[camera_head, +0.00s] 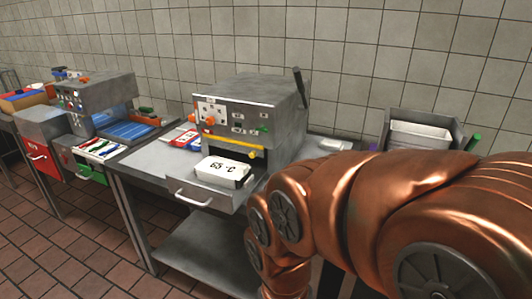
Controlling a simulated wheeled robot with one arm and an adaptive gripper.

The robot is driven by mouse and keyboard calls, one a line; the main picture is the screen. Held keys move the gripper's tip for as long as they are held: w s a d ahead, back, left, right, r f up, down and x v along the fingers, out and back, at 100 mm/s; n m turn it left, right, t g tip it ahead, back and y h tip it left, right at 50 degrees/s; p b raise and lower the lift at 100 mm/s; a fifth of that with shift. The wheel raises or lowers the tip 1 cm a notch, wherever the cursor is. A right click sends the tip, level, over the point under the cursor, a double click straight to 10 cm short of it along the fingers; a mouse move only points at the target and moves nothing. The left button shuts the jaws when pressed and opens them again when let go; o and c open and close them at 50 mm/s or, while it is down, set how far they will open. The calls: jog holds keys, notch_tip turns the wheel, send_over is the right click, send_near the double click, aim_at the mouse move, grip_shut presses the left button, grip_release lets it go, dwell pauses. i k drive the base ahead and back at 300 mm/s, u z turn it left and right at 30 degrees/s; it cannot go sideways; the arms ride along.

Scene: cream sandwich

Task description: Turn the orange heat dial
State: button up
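An orange dial (210,121) is on the front panel of the grey box-shaped machine (262,95) in the middle. It is at the left part of the panel, and its exact turn angle is too small to read. Another orange knob-like part (194,118) is at the panel's left edge. I cannot tell which one is the heat dial. My copper arm fills the right and lower middle of the view. My gripper is not in view.
A yellow bar (234,145) crosses the machine's opening. A second machine (97,91) stands at left, and a grey bin (420,133) at right. Brown floor is clear at lower left.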

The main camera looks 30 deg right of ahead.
aim_at(211, 121)
jog(key=z, duration=0.2)
jog(key=i, duration=0.15)
jog(key=u, duration=0.3)
jog(key=k, duration=0.5)
jog(key=u, duration=1.7)
jog(key=i, duration=1.3)
jog(key=z, duration=0.7)
jog(key=i, duration=0.5)
jog(key=z, duration=0.6)
